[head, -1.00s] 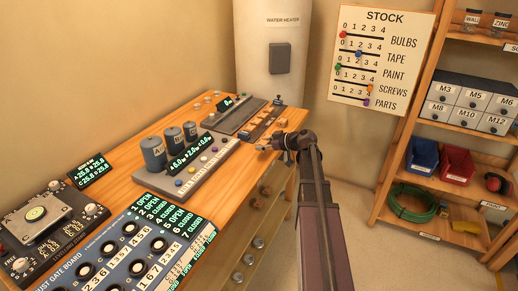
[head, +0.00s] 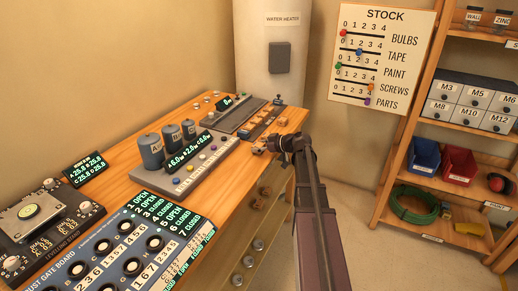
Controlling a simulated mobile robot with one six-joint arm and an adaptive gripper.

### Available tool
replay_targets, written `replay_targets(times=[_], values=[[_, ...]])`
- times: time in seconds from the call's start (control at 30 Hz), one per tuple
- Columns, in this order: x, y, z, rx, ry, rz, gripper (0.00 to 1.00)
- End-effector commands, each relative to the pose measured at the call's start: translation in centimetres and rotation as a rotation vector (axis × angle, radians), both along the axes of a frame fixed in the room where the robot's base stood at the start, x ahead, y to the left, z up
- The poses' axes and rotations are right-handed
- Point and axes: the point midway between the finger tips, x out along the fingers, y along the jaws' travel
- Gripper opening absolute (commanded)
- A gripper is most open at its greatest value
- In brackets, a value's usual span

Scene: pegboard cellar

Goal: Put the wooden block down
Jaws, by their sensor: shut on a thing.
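My gripper (head: 268,146) is over the near right edge of the wooden bench (head: 205,101), at the end of my dark arm. It is shut on a small wooden block (head: 259,150), which shows at its tip and is partly hidden by the gripper. The block is small here, and I cannot tell whether it touches the bench top.
Behind the gripper, a grey device (head: 232,116) and a strip with small wooden pieces (head: 262,124) sit on the bench. A panel with several blue-grey cylinders (head: 151,150) stands to the left. A shelf unit (head: 400,135) is at right. The floor between is clear.

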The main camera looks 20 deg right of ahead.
Motion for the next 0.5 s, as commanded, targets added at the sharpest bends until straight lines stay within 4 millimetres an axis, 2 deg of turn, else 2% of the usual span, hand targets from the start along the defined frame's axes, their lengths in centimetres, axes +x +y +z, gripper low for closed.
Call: replay_targets(times=[0.37, 0.4, 0.47, 0.5], values=[[0.03, 0.12, -0.46, 0.0, 0.0, 0.001, 0.37], [0.03, 0.12, -0.32, 0.0, 0.0, 0.001, 0.85], [0.03, 0.12, -0.31, 0.0, 0.0, 0.001, 1.0], [0.03, 0.12, -0.31, 0.0, 0.0, 0.001, 1.0]])
